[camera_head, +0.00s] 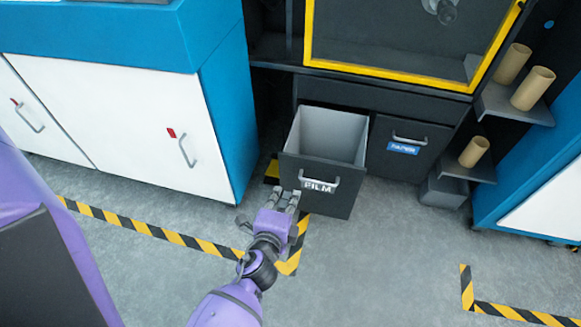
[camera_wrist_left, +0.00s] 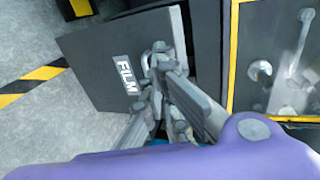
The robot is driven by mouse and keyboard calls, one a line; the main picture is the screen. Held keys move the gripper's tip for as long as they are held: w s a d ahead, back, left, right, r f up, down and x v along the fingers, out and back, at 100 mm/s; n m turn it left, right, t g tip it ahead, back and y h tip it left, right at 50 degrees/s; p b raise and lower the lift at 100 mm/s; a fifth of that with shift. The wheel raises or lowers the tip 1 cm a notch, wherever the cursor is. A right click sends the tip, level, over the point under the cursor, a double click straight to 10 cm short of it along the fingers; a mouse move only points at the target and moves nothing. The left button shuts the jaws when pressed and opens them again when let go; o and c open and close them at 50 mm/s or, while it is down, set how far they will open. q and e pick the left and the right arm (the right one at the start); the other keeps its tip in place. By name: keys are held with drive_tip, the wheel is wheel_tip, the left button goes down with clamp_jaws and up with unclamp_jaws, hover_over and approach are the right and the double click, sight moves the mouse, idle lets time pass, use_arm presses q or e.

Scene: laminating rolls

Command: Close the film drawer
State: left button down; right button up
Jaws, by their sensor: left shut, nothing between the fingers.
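The film drawer (camera_head: 323,170) is pulled out of the dark machine, with an open grey inside and a dark front labelled FILM. Its grey bar handle (camera_head: 319,183) runs across the upper front. My left gripper (camera_head: 290,196) is shut and empty, at the left part of the drawer front. In the left wrist view, the closed fingers (camera_wrist_left: 160,65) overlap the drawer front (camera_wrist_left: 105,75) beside the FILM label, and they hide most of the handle. I cannot tell whether they touch it. My right gripper is not in view.
The closed paper drawer (camera_head: 408,150) is right of the film drawer. A white-doored blue cabinet (camera_head: 155,120) stands left. Cardboard tubes (camera_head: 533,88) stand on shelves at right. Yellow-black tape (camera_head: 150,230) marks the grey floor, which is clear in front.

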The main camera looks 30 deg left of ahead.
use_arm(q)
approach(298, 161)
drive_tip(key=x, duration=0.1)
drive_tip(key=b+x, duration=0.1)
drive_tip(key=x, duration=0.3)
drive_tip(key=shift+f, duration=0.3)
drive_tip(key=shift+w, duration=0.35)
drive_tip(key=shift+w+a, duration=0.1)
drive_tip(key=shift+w, duration=0.15)
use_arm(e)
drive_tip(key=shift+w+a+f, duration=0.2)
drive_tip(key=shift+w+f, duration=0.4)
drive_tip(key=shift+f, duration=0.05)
